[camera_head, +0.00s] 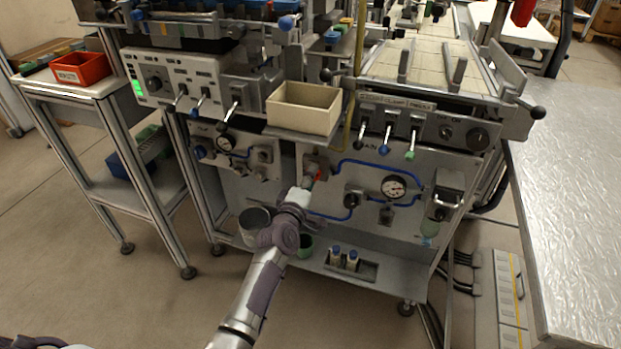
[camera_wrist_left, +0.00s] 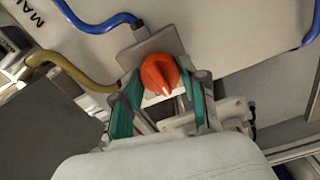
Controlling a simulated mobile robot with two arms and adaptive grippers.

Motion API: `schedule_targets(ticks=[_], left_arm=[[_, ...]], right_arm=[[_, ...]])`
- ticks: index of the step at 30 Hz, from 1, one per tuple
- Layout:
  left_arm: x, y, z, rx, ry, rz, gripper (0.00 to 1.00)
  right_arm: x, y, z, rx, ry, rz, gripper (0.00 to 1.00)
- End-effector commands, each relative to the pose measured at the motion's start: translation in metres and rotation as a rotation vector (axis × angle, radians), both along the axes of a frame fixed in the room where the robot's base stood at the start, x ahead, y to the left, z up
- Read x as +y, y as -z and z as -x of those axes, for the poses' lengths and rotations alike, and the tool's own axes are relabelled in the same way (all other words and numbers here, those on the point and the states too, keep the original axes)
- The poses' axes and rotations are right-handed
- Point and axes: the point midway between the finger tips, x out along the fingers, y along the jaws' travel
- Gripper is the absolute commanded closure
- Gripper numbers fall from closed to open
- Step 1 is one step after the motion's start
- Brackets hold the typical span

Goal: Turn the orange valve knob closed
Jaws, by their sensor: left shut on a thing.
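The orange valve knob (camera_wrist_left: 160,75) sits on a grey plate on the panel, and a pale pointer mark shows on its face. In the head view my left gripper (camera_head: 303,186) reaches up to the panel and partly hides the knob. My right gripper is not in view.
Blue hoses (camera_head: 382,165) and a pressure gauge (camera_head: 394,187) lie right of the knob. A beige bin (camera_head: 303,107) juts out above it. In the wrist view a yellow hose (camera_wrist_left: 72,66) and a blue hose (camera_wrist_left: 90,18) run close to the knob.

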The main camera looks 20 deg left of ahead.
Motion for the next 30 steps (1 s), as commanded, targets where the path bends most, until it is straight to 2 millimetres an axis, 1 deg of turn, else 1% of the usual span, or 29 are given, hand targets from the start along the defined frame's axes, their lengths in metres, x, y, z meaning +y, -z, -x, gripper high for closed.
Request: schedule_targets(ticks=[7,8,9,12,20,23,26,30], left_arm=[[0.000,0.001,0.000,0.002,0.000,0.000,0.92],[0.000,0.001,0.000,0.002,0.000,0.000,0.54],[0.000,0.001,0.000,0.002,0.000,-0.001,0.47],[0.000,0.001,0.000,0.002,0.000,-0.001,0.32],[0.000,0.000,0.000,0.001,0.000,-0.001,0.32],[0.000,0.001,0.004,0.001,0.000,-0.001,0.32],[0.001,0.002,0.015,0.002,-0.001,0.000,0.32],[0.001,0.002,0.043,0.003,-0.001,0.000,0.32]], right_arm=[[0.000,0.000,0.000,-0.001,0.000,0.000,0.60],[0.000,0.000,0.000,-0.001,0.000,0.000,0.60],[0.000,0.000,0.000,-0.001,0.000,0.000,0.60],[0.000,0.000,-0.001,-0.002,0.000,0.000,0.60],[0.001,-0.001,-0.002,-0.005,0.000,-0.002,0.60],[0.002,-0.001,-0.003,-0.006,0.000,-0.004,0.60],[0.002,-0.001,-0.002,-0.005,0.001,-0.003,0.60],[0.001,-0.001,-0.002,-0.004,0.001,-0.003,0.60]])
